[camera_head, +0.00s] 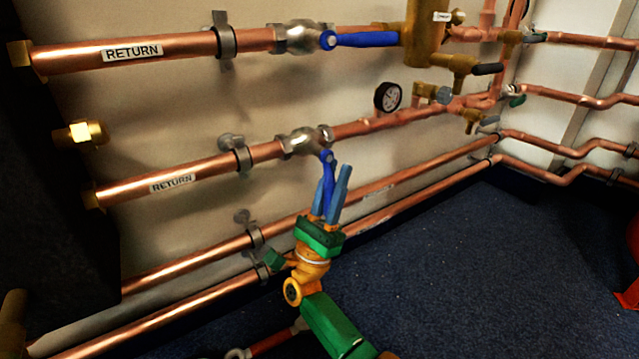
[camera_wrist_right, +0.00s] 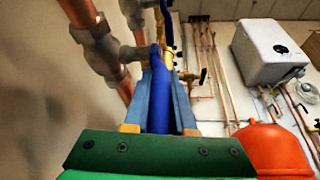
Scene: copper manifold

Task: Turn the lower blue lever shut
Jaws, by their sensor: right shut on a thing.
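The lower blue lever (camera_head: 327,162) hangs down from a grey valve (camera_head: 305,141) on the lower copper pipe labelled RETURN, across the line of that pipe. My right gripper (camera_head: 334,182) comes up from below, its two blue fingers on either side of the lever and shut on it. In the right wrist view the lever (camera_wrist_right: 158,100) lies between the fingers (camera_wrist_right: 163,78), and the valve (camera_wrist_right: 100,50) is beyond at upper left. The fingers partly hide the lever's lower end in the head view. My left gripper is not in view.
An upper blue lever (camera_head: 365,40) lies along the upper RETURN pipe (camera_head: 80,57). A pressure gauge (camera_head: 388,97) sits right of the lower valve. Two more pipes run low along the wall behind my gripper.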

